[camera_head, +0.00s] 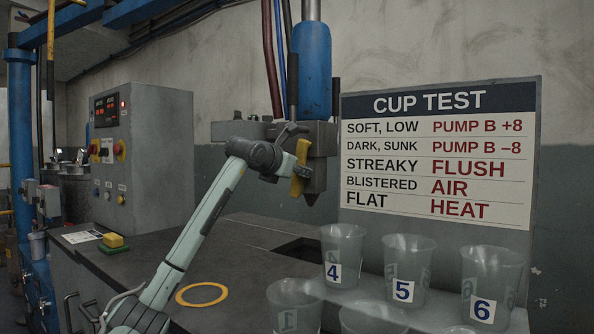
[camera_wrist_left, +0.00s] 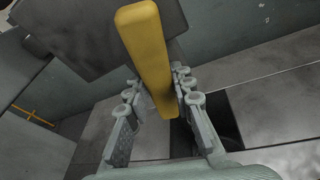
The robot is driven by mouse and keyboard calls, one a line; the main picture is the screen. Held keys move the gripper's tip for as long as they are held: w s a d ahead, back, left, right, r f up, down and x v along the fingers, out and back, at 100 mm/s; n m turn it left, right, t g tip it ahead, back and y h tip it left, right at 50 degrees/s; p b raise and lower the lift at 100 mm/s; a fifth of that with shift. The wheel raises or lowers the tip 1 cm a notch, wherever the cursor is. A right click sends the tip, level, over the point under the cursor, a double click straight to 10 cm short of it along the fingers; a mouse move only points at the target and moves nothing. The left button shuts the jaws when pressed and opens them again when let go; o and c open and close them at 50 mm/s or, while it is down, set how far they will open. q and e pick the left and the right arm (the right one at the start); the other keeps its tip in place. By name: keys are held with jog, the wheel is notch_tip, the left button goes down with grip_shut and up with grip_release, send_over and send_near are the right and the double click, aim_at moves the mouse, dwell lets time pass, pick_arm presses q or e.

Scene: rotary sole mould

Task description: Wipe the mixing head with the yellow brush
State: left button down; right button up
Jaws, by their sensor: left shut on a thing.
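The mixing head (camera_head: 319,176) is a grey block with a tapered nozzle, hanging under a blue cylinder in the middle of the head view. My left gripper (camera_head: 298,160) is shut on the yellow brush (camera_head: 300,172), in front of the head's left part. The brush is roughly upright with a slight tilt; I cannot tell whether it touches the head. In the left wrist view the yellow brush (camera_wrist_left: 150,55) sits between the two fingers of the left gripper (camera_wrist_left: 158,95). My right gripper is not in view.
Several clear numbered cups (camera_head: 403,270) stand at the right below the cup test board (camera_head: 437,155). A yellow ring (camera_head: 202,294) and a yellow-and-green block (camera_head: 113,243) lie on the dark bench (camera_head: 240,262). A grey control box (camera_head: 150,155) stands at the left.

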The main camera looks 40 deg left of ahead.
pick_arm(q)
jog(key=shift+w, duration=0.2)
jog(key=shift+d, duration=0.1)
jog(key=shift+w+d, duration=0.2)
jog(key=shift+d, duration=0.8)
jog(key=shift+w+d, duration=0.2)
jog(key=shift+d, duration=0.75)
jog(key=shift+f, duration=0.1)
jog(key=shift+a, duration=0.1)
jog(key=shift+s+a+b, duration=0.1)
jog(key=shift+s+a, duration=0.1)
jog(key=shift+a, duration=0.45)
jog(key=shift+s+a+b, duration=0.15)
jog(key=shift+s+a, duration=0.1)
jog(key=shift+a, duration=0.35)
jog(key=shift+s+a+b, duration=0.1)
jog(key=shift+s+a, duration=0.1)
jog(key=shift+a, duration=0.45)
